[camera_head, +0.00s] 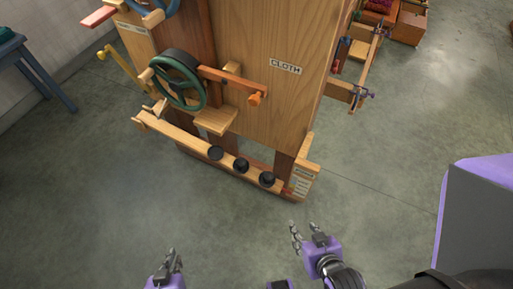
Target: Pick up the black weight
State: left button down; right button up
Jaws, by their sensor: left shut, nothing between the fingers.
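Three black weights sit in a row on the low wooden ledge (180,136) of the wooden machine: a left one (216,153), a middle one (240,165) and a right one (267,179). They look like small dark round knobs. My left gripper (172,262) is at the bottom edge of the view, shut and empty, on the near side of the ledge and apart from it. My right gripper (308,236) is nearer the ledge's right end, below the right weight in the picture. Its fingers are spread and nothing shows between them.
A green handwheel (180,82) and an orange-tipped wooden arm (235,82) stick out above the ledge. A blue table (40,68) stands at far left. The grey floor (110,210) before the ledge is clear.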

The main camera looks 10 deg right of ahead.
aim_at(268, 176)
jog(key=i+j+z, duration=0.2)
jog(key=z, duration=0.15)
jog(key=i+j+z, duration=0.1)
jog(key=j+z, duration=0.2)
jog(key=j, duration=0.15)
jog(key=i+j+z, duration=0.1)
jog(key=j+z, duration=0.6)
jog(key=i+j, duration=0.05)
jog(key=j, duration=0.1)
